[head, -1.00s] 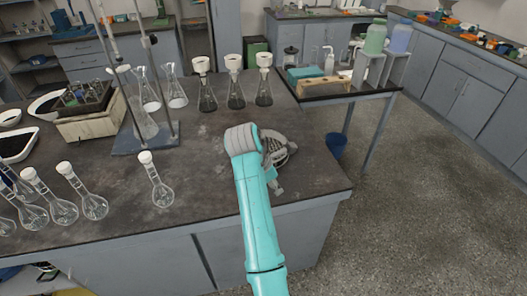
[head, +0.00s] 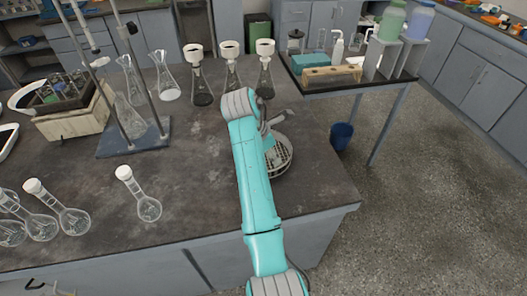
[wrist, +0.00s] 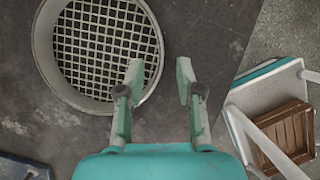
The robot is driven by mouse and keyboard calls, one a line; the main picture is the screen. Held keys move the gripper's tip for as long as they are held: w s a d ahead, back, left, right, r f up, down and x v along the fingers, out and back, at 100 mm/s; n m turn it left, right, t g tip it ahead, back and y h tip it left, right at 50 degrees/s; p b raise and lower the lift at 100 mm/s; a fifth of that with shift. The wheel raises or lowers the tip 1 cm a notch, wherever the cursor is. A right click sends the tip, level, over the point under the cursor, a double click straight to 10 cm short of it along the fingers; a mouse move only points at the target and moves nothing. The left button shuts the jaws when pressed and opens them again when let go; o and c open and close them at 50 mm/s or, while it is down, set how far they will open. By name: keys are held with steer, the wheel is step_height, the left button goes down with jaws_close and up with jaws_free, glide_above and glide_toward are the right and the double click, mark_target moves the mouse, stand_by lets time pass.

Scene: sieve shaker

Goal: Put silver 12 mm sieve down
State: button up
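The silver sieve (head: 289,158), a round pan with a coarse square mesh, appears to rest on the dark bench top, partly hidden by my arm in the head view. In the wrist view the sieve (wrist: 43,50) lies at the upper left, mesh facing up. My gripper (wrist: 159,72) is open, its two fingers apart. The left finger overlaps the inside of the sieve's right rim and the right finger is outside it, so the rim lies across the gap. Whether a finger touches the rim cannot be told. In the head view my gripper is mostly hidden behind the arm.
Flasks with white funnels (head: 230,72) stand behind my arm. The bench's right edge is close to the sieve. A blue bin (head: 341,136) is on the floor.

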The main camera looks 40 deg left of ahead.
mark_target(279, 168)
steer(key=x, duration=0.9)
steer(key=shift+s+a, duration=0.1)
steer(key=shift+s, duration=0.1)
jaws_close()
